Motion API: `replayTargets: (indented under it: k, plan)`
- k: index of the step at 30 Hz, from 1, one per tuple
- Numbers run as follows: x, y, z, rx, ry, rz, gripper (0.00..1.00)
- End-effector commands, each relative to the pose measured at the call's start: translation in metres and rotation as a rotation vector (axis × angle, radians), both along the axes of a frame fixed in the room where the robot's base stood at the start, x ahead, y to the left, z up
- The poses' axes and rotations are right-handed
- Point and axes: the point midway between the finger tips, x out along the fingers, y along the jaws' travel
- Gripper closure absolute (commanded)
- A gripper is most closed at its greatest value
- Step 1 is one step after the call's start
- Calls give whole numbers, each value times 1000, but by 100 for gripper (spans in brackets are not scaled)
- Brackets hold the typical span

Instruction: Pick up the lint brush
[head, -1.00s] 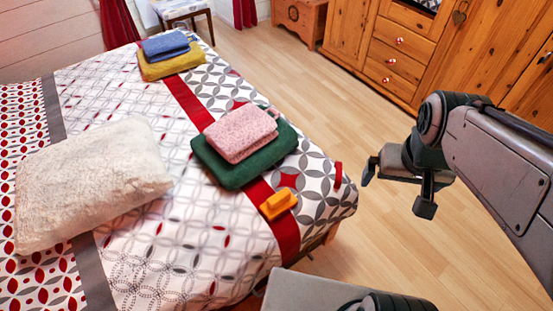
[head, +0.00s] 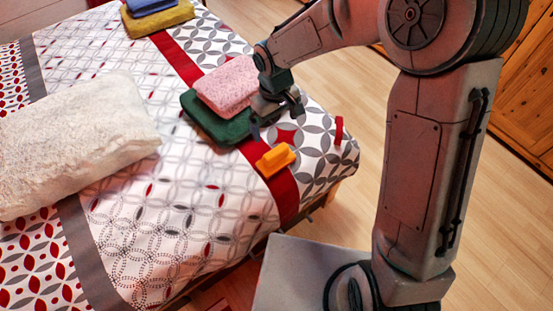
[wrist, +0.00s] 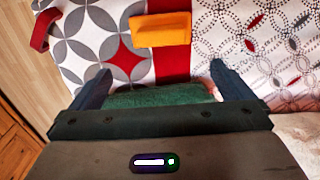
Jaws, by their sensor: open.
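An orange block-like item (head: 275,158), which I take to be the lint brush, lies on the bed's red stripe near the bed's edge. In the wrist view the orange item (wrist: 160,30) shows at the top centre, beyond the fingertips. My gripper (head: 277,118) is open and empty, over the near right part of the green folded cloth. In the wrist view its two fingers (wrist: 161,70) stand wide apart, with the green cloth below and between them. The orange item is apart from the fingers and roughly lined up with the gap between them.
The green folded cloth (head: 213,123) carries a pink folded cloth (head: 226,84). A red strip-like item (head: 339,130) is at the bed's right edge. A pale pillow (head: 75,140) lies left. Yellow (head: 160,19) and blue cloths lie at the back. Bed around the orange item is clear.

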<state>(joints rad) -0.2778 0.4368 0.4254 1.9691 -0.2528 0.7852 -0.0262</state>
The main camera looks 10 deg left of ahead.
Motion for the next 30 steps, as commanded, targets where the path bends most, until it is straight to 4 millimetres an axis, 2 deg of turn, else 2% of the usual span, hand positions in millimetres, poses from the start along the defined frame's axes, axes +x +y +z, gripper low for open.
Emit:
replayTargets:
  k: [12,20,27,30]
  plan:
    - [-1,1,-74,-1,6,4,0]
    - [-2,1,-93,0,5,4,0]
    - [-4,-2,-129,0,5,5,0]
    - [-4,-2,-136,0,4,5,0]
